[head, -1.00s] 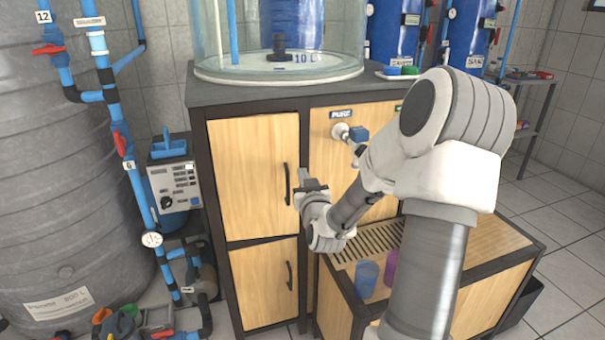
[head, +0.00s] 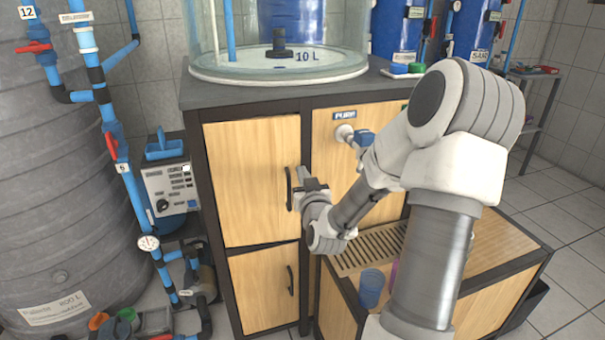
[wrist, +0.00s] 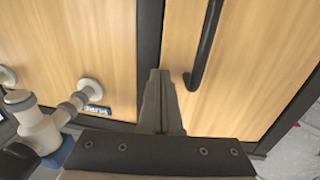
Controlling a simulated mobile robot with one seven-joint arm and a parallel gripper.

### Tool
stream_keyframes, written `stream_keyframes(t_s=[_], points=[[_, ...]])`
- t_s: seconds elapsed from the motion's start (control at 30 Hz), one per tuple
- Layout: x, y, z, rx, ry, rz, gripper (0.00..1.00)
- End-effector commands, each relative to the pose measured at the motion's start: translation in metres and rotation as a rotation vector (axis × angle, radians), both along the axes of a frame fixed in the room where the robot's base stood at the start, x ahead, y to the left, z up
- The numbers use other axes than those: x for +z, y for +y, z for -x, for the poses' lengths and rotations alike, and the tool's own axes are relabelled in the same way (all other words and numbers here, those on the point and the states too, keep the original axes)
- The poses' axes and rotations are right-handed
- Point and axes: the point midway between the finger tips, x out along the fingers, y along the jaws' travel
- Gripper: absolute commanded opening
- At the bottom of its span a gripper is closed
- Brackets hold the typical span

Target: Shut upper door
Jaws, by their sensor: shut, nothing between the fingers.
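The upper door (head: 250,185) is a light wood panel in a dark frame at the cabinet's left side. It looks flush or nearly flush with the frame; a small gap is hard to tell. Its black vertical handle (head: 289,188) is on the right edge. My gripper (head: 303,172) is shut and empty, just right of the handle. In the wrist view, the fingers (wrist: 160,75) point at the dark frame strip beside the door (wrist: 245,60), with the handle (wrist: 205,45) close to their right. I cannot tell if they touch anything.
The lower door (head: 264,287) with its own handle is below. A tap (head: 345,133) under the PURE label sticks out to the right. A low slatted bench with a blue cup (head: 371,288) stands in front on the right. Pipes and a big tank (head: 60,190) fill the left.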

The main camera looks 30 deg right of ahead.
Motion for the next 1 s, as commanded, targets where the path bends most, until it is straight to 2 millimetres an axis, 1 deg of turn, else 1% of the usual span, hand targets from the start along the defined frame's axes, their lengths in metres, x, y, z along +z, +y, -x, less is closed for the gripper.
stream_keyframes(t_s=[0.23, 0.53, 1.0], points=[[0.0, -0.001, -0.001, 0.005, -0.001, 0.0, 0.0], [0.0, -0.008, -0.016, 0.078, -0.001, 0.002, 0.0], [0.0, -0.008, -0.017, 0.081, 0.0, 0.0, 0.0]])
